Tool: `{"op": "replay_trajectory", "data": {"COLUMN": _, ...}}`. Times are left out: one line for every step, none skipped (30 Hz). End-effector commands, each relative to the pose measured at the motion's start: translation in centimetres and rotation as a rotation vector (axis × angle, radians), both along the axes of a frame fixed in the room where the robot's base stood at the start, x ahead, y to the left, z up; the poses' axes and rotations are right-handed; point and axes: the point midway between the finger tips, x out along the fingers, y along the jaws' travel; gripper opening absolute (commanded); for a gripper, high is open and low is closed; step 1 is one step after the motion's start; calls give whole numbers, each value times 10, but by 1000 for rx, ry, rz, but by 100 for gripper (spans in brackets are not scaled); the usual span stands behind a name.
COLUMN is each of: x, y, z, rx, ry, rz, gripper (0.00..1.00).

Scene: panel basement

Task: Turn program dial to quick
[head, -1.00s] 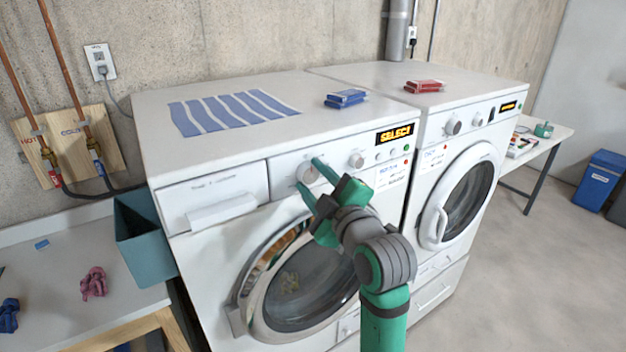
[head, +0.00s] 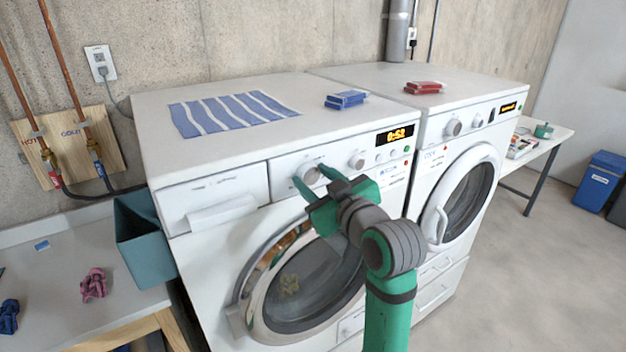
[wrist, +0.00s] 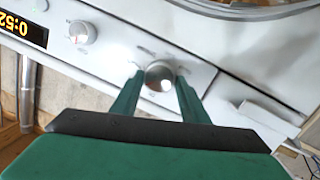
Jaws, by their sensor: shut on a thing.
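The program dial (head: 308,173) is the larger round knob on the left of the near washer's control panel. It also shows in the wrist view (wrist: 160,76), between my fingers. My gripper (head: 312,177) is at the dial, its two green fingers on either side of it and shut on it. In the wrist view my gripper (wrist: 160,82) hides little of the dial; the small marks around it are too blurred to read. A second, smaller knob (head: 356,160) is to its right. The washer's display (head: 395,135) shows orange digits like 0:52.
The detergent drawer (head: 212,195) is left of the dial, and the round door (head: 300,285) is below it. The dryer (head: 465,150) stands to the right, and a teal bin (head: 143,238) to the left.

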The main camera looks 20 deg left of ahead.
Motion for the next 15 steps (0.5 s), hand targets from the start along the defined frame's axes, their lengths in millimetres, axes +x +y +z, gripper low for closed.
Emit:
{"op": "replay_trajectory", "data": {"x": 1, "y": -1, "z": 0, "rx": 27, "ry": 36, "rz": -2, "gripper": 18}}
{"op": "replay_trajectory", "data": {"x": 1, "y": -1, "z": 0, "rx": 44, "ry": 59, "rz": -1, "gripper": 18}}
{"op": "replay_trajectory", "data": {"x": 1, "y": -1, "z": 0, "rx": 68, "ry": 90, "rz": -1, "gripper": 18}}
{"op": "replay_trajectory", "data": {"x": 1, "y": -1, "z": 0, "rx": 85, "ry": 112, "rz": -1, "gripper": 18}}
{"op": "replay_trajectory", "data": {"x": 1, "y": -1, "z": 0, "rx": 102, "ry": 135, "rz": 0, "gripper": 18}}
{"op": "replay_trajectory", "data": {"x": 1, "y": -1, "z": 0, "rx": 127, "ry": 164, "rz": 0, "gripper": 18}}
{"op": "replay_trajectory", "data": {"x": 1, "y": -1, "z": 0, "rx": 144, "ry": 187, "rz": -1, "gripper": 18}}
{"op": "replay_trajectory", "data": {"x": 2, "y": -1, "z": 0, "rx": 161, "ry": 210, "rz": -1, "gripper": 18}}
{"op": "replay_trajectory", "data": {"x": 2, "y": -1, "z": 0, "rx": 184, "ry": 240, "rz": -1, "gripper": 18}}
{"op": "replay_trajectory", "data": {"x": 2, "y": -2, "z": 0, "rx": 202, "ry": 263, "rz": -1, "gripper": 18}}
{"op": "replay_trajectory", "data": {"x": 2, "y": -2, "z": 0, "rx": 220, "ry": 285, "rz": -1, "gripper": 18}}
{"op": "replay_trajectory", "data": {"x": 2, "y": -2, "z": 1, "rx": 244, "ry": 315, "rz": -1, "gripper": 18}}
{"op": "replay_trajectory", "data": {"x": 2, "y": -2, "z": 1, "rx": 262, "ry": 337, "rz": 0, "gripper": 18}}
{"op": "replay_trajectory", "data": {"x": 2, "y": -2, "z": 1, "rx": 278, "ry": 359, "rz": -1, "gripper": 18}}
{"op": "replay_trajectory", "data": {"x": 3, "y": -2, "z": 1, "rx": 302, "ry": 389, "rz": -1, "gripper": 18}}
